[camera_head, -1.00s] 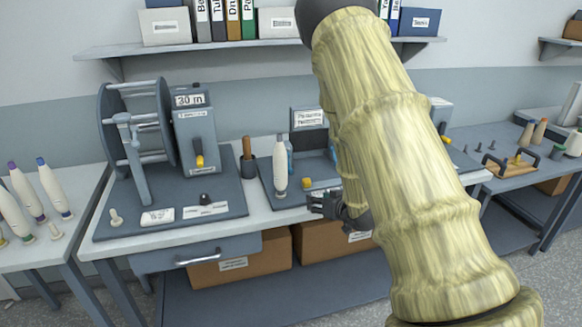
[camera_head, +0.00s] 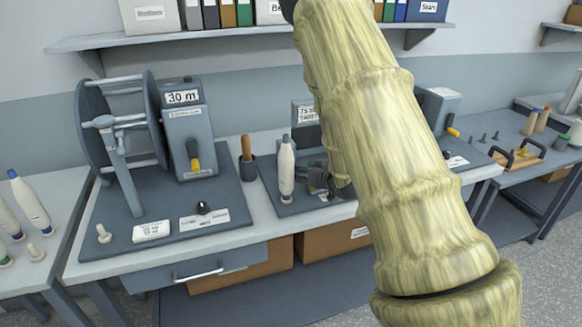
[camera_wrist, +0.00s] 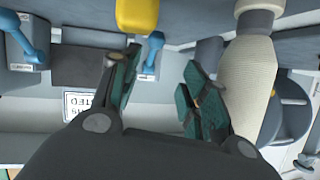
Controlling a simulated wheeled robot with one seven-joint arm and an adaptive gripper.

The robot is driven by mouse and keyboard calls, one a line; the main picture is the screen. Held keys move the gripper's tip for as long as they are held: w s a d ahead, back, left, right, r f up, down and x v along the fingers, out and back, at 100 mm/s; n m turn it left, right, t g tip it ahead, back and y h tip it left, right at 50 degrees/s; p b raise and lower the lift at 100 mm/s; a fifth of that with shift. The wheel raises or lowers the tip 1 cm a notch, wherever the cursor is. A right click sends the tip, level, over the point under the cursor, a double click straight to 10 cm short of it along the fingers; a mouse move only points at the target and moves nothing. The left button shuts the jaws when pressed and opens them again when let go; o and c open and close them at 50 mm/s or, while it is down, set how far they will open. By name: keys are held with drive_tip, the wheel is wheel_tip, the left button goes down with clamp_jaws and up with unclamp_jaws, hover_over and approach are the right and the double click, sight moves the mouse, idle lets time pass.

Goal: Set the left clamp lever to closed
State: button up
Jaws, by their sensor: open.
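My gripper (camera_head: 320,183) is open and empty over the tray station, just right of a white bobbin (camera_head: 287,168) in the head view. The wrist view looks upside down: the open fingers (camera_wrist: 162,78) point toward two blue clamp levers. The lever nearer the bobbin (camera_wrist: 250,90) appears to be the left clamp lever (camera_wrist: 152,52); it shows beyond and between the fingertips, with no clear contact. The other blue lever (camera_wrist: 30,42) stands farther left in that view. My arm and gripper hide the levers in the head view.
A yellow block (camera_wrist: 137,14) shows at the wrist view's top edge. The upright bobbin stands close beside one finger. In the head view, a cup with a wooden handle (camera_head: 247,165) and a reel winder (camera_head: 125,140) stand to the left. A shelf (camera_head: 240,33) hangs above.

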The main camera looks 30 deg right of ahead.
drive_tip(key=p+x, duration=0.1)
drive_tip(key=x, duration=0.2)
drive_tip(key=d+p+x, duration=0.1)
drive_tip(key=x, duration=0.3)
drive_tip(key=shift+d+f, duration=0.15)
drive_tip(key=shift+f, duration=0.05)
drive_tip(key=shift+x, duration=0.95)
clamp_jaws()
